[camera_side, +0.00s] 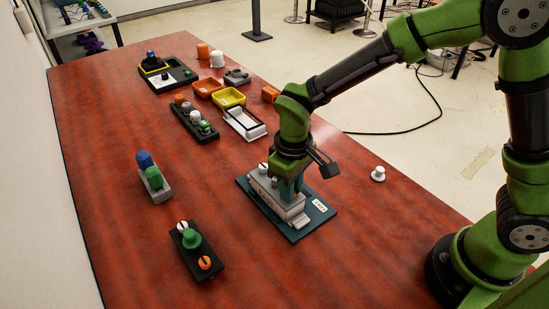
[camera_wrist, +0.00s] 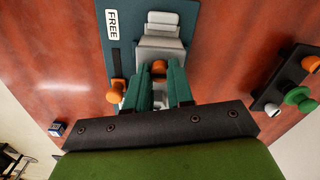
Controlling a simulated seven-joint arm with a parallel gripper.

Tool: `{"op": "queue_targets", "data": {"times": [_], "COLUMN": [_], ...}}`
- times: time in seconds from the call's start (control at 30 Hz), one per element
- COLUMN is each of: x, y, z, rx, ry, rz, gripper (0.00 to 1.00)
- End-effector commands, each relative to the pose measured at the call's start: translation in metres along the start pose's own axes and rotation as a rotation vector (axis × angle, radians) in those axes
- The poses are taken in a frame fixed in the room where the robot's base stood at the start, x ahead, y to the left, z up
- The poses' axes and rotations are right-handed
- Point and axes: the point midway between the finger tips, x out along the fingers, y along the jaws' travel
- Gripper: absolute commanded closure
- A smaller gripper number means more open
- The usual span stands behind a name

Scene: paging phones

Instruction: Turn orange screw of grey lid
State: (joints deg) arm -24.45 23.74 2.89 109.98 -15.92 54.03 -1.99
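The grey lid (camera_wrist: 160,45) belongs to a grey device on a dark teal plate (camera_side: 310,222) in the middle of the table. My gripper (camera_side: 290,192) points down over the device and hides much of it in the side view. In the wrist view an orange screw (camera_wrist: 158,68) sits between my two green fingertips. The fingers stand apart on either side of it, with hardly any gap; I cannot tell whether they press on it. A second orange knob (camera_wrist: 113,92) shows left of the fingers. A white part (camera_wrist: 163,17) is at the lid's far end in the wrist view.
A black block (camera_side: 195,262) with white, green and orange knobs lies at the front left. A grey block (camera_side: 158,193) with blue and green knobs lies behind it. Trays and holders (camera_side: 228,98) stand farther back.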

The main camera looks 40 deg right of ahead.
Motion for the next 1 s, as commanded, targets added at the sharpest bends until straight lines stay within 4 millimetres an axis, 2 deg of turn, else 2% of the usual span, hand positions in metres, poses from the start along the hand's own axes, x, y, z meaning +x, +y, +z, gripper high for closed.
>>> {"op": "queue_targets", "data": {"times": [0.03, 0.17, 0.43, 0.57, 0.77, 1.0], "x": [0.0, 0.0, -0.001, -0.009, -0.047, -0.107], "y": [0.0, 0.0, 0.0, 0.0, 0.0, 0.0], "z": [0.0, 0.0, 0.0, -0.001, -0.001, -0.001], "rx": [0.0, 0.001, 0.001, 0.001, 0.001, 0.003], "ry": [0.001, 0.001, 0.001, 0.003, 0.007, 0.006], "rz": [0.0, 0.0, 0.0, 0.0, -0.001, -0.001], "gripper": [0.71, 0.52, 0.52, 0.52, 0.52, 0.52]}}
